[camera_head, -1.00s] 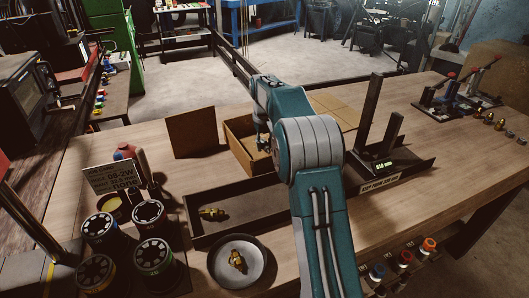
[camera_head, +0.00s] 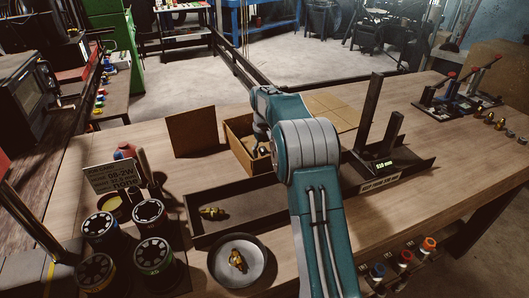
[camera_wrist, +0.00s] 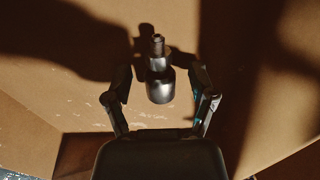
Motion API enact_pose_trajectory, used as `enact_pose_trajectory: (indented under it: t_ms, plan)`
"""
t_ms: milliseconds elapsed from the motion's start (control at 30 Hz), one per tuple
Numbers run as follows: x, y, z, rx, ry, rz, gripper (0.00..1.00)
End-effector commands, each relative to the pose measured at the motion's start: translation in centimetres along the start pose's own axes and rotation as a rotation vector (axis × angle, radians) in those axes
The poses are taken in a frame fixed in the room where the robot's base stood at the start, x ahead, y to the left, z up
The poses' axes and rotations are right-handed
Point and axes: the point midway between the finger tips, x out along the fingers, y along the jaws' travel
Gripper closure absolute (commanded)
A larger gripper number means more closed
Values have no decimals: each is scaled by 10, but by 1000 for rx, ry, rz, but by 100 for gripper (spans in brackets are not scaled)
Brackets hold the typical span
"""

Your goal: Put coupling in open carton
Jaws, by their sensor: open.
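In the wrist view my gripper (camera_wrist: 160,84) is open, with one finger on each side of a dark, shadowed coupling (camera_wrist: 160,82). The coupling is within the carton's brown cardboard walls, and gaps show between it and both fingers. I cannot tell whether it rests on the carton floor. In the head view the carton's near wall and my arm hide most of it.
A brass fitting (camera_head: 212,212) lies in the long tray (camera_head: 262,204). Another brass fitting (camera_head: 237,260) lies on a round dish (camera_head: 222,268). A cardboard panel (camera_head: 191,133) stands left of the carton. A dark upright stand (camera_head: 368,115) is at the right. Die holders (camera_head: 99,228) fill the front left.

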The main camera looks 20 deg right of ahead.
Motion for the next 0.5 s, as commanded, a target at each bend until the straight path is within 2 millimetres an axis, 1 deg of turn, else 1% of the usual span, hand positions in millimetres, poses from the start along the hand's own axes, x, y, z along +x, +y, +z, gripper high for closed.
enact_pose_trajectory:
  t_ms: [133, 233, 367, 500]
  plan:
    - [-3, 0, 0, 0, 1, 0, 27]
    - [-14, 0, -1, 0, 3, 1, 27]
    - [-39, 0, -1, 0, 4, 1, 27]
    - [-69, 0, -1, 0, 5, 1, 27]
